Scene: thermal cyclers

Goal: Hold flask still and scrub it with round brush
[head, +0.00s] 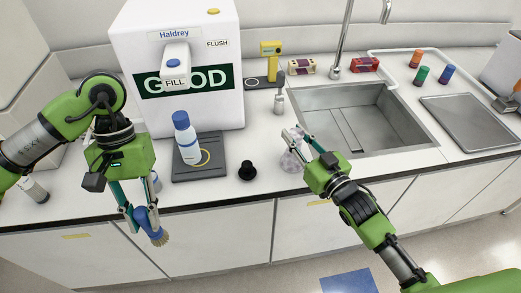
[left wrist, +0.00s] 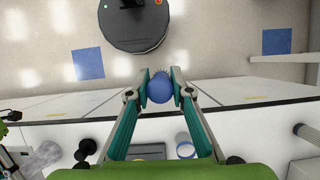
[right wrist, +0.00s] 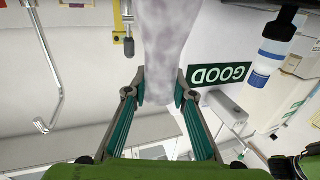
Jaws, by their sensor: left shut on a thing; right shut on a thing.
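My left gripper (head: 143,212) is shut on the blue handle of a round brush (head: 152,224). Its tan bristles (head: 160,239) point down, in front of the counter's front edge. In the left wrist view the blue handle (left wrist: 160,91) sits between the fingertips. My right gripper (head: 298,141) is shut on a pale, cloudy flask (head: 292,161) near the sink's left front corner. In the right wrist view the flask (right wrist: 165,40) shows greyish-purple blotches and is held between the fingertips. The brush and flask are well apart.
A white dispenser (head: 218,40) stands at the back. A blue-capped bottle (head: 187,142) stands on a dark mat (head: 219,168). A black stopper (head: 247,171) is between mat and flask.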

